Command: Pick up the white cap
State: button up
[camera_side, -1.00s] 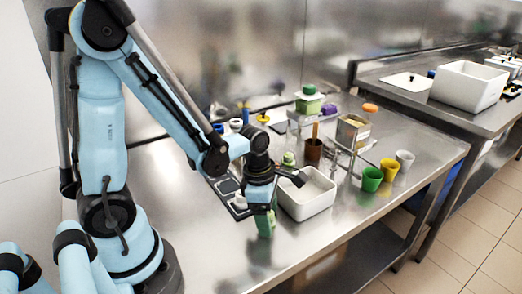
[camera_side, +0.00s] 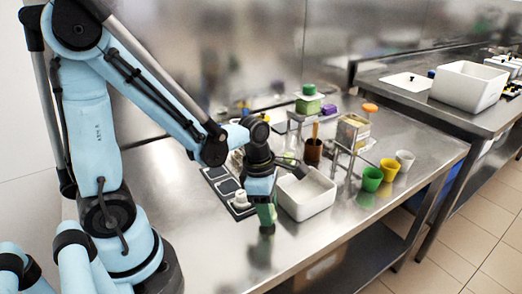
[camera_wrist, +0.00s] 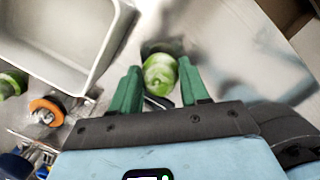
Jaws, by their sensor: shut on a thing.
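My gripper (camera_side: 266,222) has green fingers and is low over the front of the steel table, left of the white bin. No white cap shows between the fingers.
The white bin (camera_side: 307,196) stands right beside my gripper and also shows in the wrist view (camera_wrist: 85,55). Green (camera_side: 371,179), yellow (camera_side: 389,169) and white (camera_side: 404,160) cups stand farther right, near a wire rack. The table's front is clear.

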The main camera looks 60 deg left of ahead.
jog(key=shift+s+d+r, duration=0.1)
jog(key=shift+d+r, duration=0.1)
jog(key=shift+r, duration=0.45)
jog(key=shift+s+d+r, duration=0.1)
jog(key=shift+d+r, duration=0.05)
jog(key=shift+r, duration=0.45)
jog(key=s+d+r, duration=0.5)
jog(key=d+r, duration=0.1)
jog(key=d, duration=0.3)
jog(key=w+a, duration=0.5)
jog(key=w, duration=0.4)
jog(key=w+a, duration=0.6)
jog(key=w, duration=0.3)
jog(key=shift+s+d+f, duration=0.1)
jog(key=shift+s+f, duration=0.05)
jog(key=shift+f, duration=2.2)
jog(key=shift+s+d+f, duration=0.1)
jog(key=shift+s+f, duration=0.05)
jog(key=shift+f, duration=2.2)
jog(key=shift+r, duration=0.1)
notch_tip(320, 180, up, 8)
